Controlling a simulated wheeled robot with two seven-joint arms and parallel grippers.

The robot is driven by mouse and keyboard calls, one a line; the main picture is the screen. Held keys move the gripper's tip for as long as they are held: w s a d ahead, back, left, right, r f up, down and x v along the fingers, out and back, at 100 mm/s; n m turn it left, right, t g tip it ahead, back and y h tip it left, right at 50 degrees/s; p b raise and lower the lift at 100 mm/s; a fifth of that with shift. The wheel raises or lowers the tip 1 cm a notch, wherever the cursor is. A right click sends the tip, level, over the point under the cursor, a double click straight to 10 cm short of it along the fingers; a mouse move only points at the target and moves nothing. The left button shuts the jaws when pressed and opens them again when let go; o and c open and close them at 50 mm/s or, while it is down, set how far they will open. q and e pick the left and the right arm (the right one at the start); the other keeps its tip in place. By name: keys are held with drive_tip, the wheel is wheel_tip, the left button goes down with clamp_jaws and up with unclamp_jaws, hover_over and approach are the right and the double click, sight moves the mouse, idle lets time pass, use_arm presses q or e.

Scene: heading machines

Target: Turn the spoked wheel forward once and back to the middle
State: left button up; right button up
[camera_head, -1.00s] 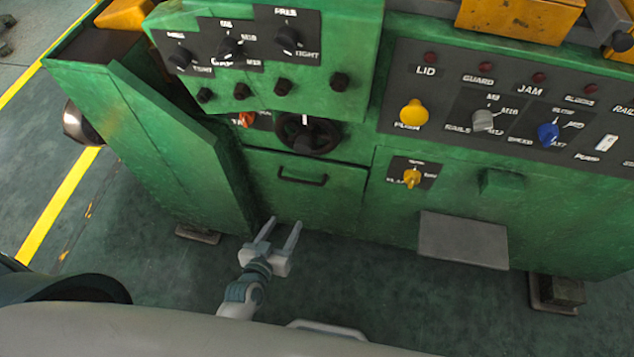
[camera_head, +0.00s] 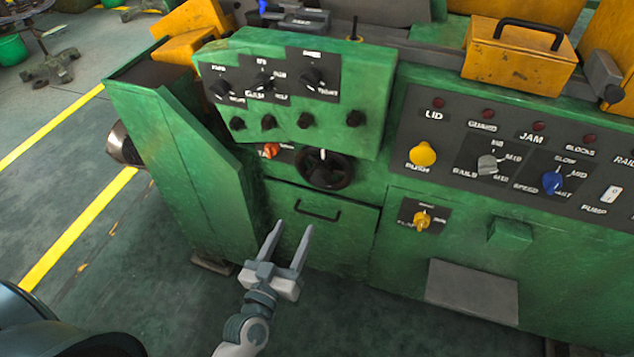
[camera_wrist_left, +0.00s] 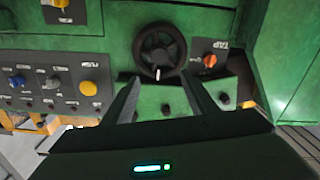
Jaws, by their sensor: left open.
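The spoked wheel (camera_head: 325,179) is a small black handwheel on the green machine's front, under the overhanging knob panel. A white mark shows at its top edge in the head view. The whole wheel, with its spokes and white mark, shows in the left wrist view (camera_wrist_left: 160,52), beyond the fingers. My left gripper (camera_head: 294,227) is open and empty, in front of the machine and lower in the picture than the wheel. Its two fingers in the left wrist view (camera_wrist_left: 158,82) point toward the wheel, apart from it. My right gripper is not in view.
An orange knob (camera_head: 270,150) sits just left of the wheel. The knob panel (camera_head: 290,95) juts out above it. A drawer handle (camera_head: 317,210) lies below. A yellow switch (camera_head: 422,220) and a grey plate (camera_head: 472,290) are at the right. The floor in front is clear.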

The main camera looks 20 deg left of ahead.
use_arm(q)
drive_tip(key=w, duration=0.1)
drive_tip(key=p, duration=0.3)
approach(318, 181)
drive_tip(key=w, duration=0.8)
drive_tip(key=shift+r, duration=0.1)
drive_tip(key=shift+w, duration=0.7)
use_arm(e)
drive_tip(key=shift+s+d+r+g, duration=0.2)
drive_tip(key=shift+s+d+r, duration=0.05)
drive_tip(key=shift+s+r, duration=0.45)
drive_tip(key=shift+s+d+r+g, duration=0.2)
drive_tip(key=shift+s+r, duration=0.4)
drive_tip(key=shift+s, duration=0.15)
use_arm(q)
drive_tip(key=shift+d, duration=0.1)
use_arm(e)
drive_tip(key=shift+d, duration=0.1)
use_arm(q)
clamp_jaws()
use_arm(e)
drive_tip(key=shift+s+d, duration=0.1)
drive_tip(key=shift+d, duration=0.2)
